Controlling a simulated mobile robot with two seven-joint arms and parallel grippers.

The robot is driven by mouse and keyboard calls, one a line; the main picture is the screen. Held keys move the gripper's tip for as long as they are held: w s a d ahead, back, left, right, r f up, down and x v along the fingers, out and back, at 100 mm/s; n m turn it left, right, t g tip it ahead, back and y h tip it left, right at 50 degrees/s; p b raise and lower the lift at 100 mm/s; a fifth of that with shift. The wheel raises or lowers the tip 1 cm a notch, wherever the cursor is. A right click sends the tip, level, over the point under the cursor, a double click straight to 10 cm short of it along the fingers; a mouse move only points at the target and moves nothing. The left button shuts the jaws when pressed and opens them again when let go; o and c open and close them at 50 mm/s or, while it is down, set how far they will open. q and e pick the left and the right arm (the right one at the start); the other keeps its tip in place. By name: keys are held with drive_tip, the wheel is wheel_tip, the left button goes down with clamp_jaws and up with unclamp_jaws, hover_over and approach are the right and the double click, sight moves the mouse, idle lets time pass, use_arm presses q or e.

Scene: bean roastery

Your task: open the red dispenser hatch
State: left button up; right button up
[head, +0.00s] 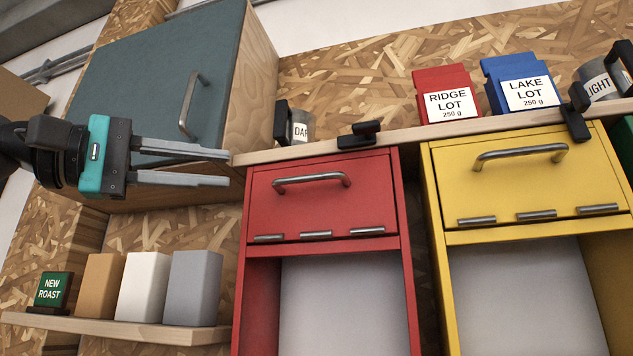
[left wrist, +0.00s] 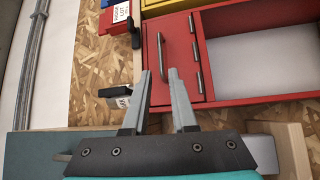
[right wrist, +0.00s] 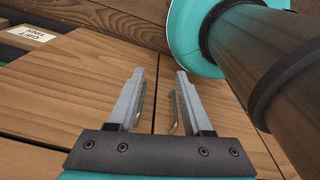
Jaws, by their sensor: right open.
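The red dispenser (head: 407,250) stands right of centre-left in the head view, and its hatch (head: 325,210) is shut. The hatch has a metal bar handle (head: 312,180) near its top and several hinges along its lower edge. In the left wrist view the hatch (left wrist: 182,65) and handle (left wrist: 163,45) lie just beyond the fingertips. My left gripper (head: 230,167) is open and empty, left of the hatch and apart from the handle. My right gripper (right wrist: 159,74) is open and empty over wooden boards, away from the dispenser.
A yellow dispenser (head: 520,185) stands to the right. A teal cabinet door (head: 155,85) with a handle is behind my left gripper. A shelf (head: 110,328) with boxes is below.

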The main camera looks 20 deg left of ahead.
sight(308, 177)
use_arm(q)
drive_tip(key=p+x, duration=0.2)
drive_tip(key=x, duration=1.1)
drive_tip(key=shift+p, duration=0.4)
drive_tip(key=shift+w+d, duration=0.35)
drive_tip(key=shift+d, duration=0.15)
use_arm(e)
drive_tip(key=r, duration=0.1)
drive_tip(key=s+r, duration=0.1)
drive_tip(key=r, duration=0.1)
drive_tip(key=shift+s, duration=0.15)
use_arm(q)
drive_tip(key=shift+c, duration=0.4)
clamp_jaws()
use_arm(e)
drive_tip(key=shift+s, duration=0.25)
